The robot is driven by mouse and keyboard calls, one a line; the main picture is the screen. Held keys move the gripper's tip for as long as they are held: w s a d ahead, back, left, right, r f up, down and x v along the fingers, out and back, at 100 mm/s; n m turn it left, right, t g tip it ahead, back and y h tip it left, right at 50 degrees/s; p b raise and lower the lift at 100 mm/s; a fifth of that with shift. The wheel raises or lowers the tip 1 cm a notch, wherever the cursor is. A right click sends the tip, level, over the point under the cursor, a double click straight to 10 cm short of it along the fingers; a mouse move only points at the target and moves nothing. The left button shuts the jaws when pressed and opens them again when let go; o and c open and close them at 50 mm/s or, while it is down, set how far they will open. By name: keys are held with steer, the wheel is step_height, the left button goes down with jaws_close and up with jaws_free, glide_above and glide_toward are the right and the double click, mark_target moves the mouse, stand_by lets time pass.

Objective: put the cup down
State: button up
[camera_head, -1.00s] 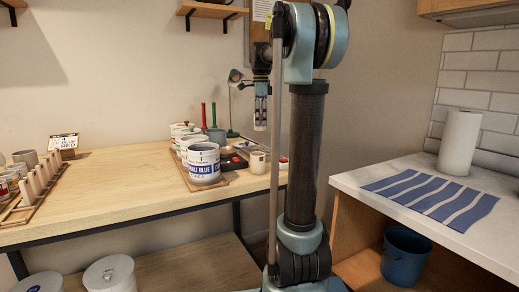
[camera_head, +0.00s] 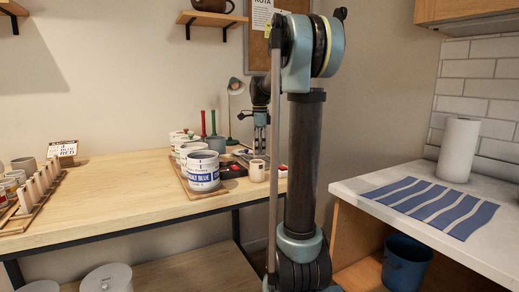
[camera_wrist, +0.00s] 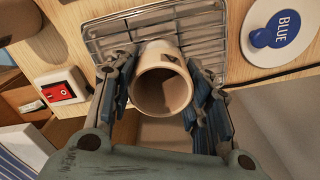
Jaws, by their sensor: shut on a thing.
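A cream cup (camera_wrist: 163,85) with a dark mark near its rim stands between the fingers of my gripper (camera_wrist: 160,75) in the wrist view. The gripper is shut on it, one finger on each side, and the open mouth faces the camera. A wire rack (camera_wrist: 108,42) lies just behind the cup; I cannot tell whether they touch. In the head view my gripper (camera_head: 260,146) points down low over the back right of the wooden table, behind a cream mug (camera_head: 257,170). The held cup is too small and hidden to make out clearly there.
A blue-labelled paint can (camera_head: 203,172) stands left of the mug on a wooden table (camera_head: 110,192), with more cans behind it. The table's left-middle is clear.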

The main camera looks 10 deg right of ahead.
steer(key=o, duration=1.2)
step_height(320, 180, up, 12)
steer(key=shift+r, duration=0.1)
